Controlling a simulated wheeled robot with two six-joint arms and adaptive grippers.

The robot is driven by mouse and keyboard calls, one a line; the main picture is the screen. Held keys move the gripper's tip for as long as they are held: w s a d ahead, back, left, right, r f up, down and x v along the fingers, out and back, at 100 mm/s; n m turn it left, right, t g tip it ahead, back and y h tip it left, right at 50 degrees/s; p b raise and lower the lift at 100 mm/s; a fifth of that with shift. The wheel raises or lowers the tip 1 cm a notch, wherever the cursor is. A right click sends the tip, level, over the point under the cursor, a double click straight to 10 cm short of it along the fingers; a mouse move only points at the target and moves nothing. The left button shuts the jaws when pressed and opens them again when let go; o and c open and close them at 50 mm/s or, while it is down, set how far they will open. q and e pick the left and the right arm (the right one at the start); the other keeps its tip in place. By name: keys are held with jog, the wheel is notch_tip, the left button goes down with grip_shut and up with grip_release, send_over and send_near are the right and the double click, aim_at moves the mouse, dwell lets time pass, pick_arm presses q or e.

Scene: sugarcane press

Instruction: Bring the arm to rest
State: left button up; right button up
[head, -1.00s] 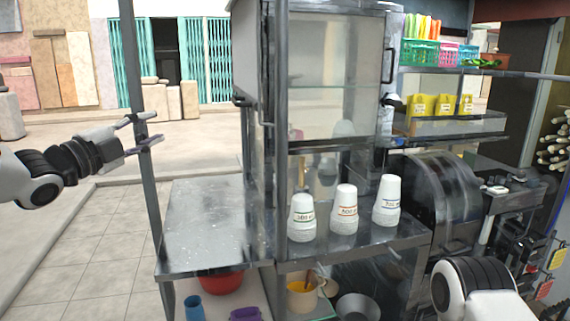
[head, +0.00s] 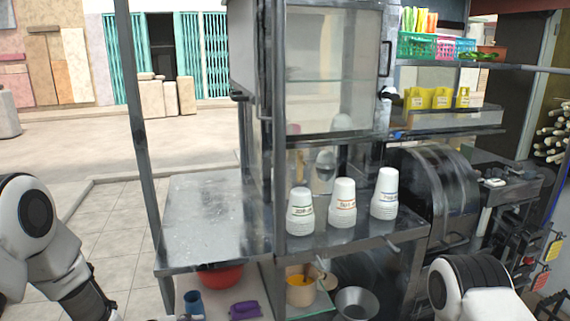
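My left arm (head: 45,240) comes in at the lower left, bent downward in front of the tiled ground. Its gripper is below the picture's edge and hidden. My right arm (head: 468,290) shows only as a white and black joint at the bottom, right of centre. Its gripper is out of view. Neither arm touches anything that I can see.
A metal counter (head: 210,215) stands ahead, with stacked white cups (head: 342,205) at its right. A post (head: 140,140) rises at its left. Below are a blue cup (head: 194,303), a purple object (head: 245,311) and a red bowl (head: 221,277). The paved ground at left is clear.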

pick_arm(q)
jog(key=s+f+n+g+y, duration=0.2)
jog(key=s+f+n+g, duration=0.35)
jog(key=s+f, duration=1.2)
jog(key=s+a+n+g+y, duration=0.1)
jog(key=s+a+n+y, duration=0.1)
jog(key=s+n, duration=0.4)
jog(key=s+a+n+g+y, duration=0.1)
jog(key=s+a+n+g, duration=0.1)
jog(key=s+n, duration=0.4)
jog(key=s, duration=0.5)
jog(key=shift+a+f+y, duration=0.25)
jog(key=shift+f+y, duration=0.1)
jog(key=shift+y, duration=0.05)
jog(key=shift+w, duration=0.1)
jog(key=shift+o, duration=0.4)
jog(key=shift+d, duration=0.15)
